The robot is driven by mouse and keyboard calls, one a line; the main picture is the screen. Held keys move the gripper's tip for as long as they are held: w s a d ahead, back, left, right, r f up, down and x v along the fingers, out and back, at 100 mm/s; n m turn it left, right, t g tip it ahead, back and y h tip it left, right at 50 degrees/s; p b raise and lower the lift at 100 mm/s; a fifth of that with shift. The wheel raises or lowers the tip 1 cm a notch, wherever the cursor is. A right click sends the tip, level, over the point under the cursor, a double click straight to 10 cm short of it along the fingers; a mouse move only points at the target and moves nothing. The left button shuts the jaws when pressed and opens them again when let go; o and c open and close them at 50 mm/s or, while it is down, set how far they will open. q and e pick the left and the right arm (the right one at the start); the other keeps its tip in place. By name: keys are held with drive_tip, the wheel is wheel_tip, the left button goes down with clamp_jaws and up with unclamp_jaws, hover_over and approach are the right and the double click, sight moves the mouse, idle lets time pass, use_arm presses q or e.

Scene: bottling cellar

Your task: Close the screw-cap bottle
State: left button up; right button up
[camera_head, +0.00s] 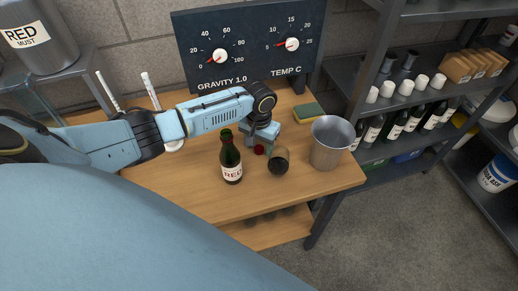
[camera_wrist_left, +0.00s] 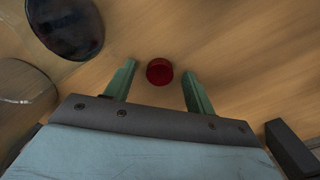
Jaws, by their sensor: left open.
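A dark green bottle (camera_head: 230,158) with a RED label stands upright on the wooden table, its neck showing no cap. A small round red cap (camera_head: 259,149) lies on the table to the right of the bottle. In the left wrist view the red cap (camera_wrist_left: 159,71) sits between and just beyond the fingertips of my left gripper (camera_wrist_left: 158,78). The left gripper (camera_head: 262,143) is open and pointing down over the cap, its green fingers apart from it on both sides. My right gripper is not in view.
A glass of dark wine (camera_head: 279,161) stands close right of the cap; it also shows in the left wrist view (camera_wrist_left: 68,28). A metal bucket (camera_head: 330,143) and a sponge (camera_head: 307,113) are further right. A gauge board (camera_head: 250,45) stands behind. The table's front left is clear.

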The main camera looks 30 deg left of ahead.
sight(259, 148)
use_arm(q)
drive_tip(key=c, duration=1)
drive_tip(key=shift+c, duration=0.2)
wheel_tip(259, 148, up, 10)
drive_tip(key=p, duration=0.1)
drive_tip(key=shift+p, duration=0.4)
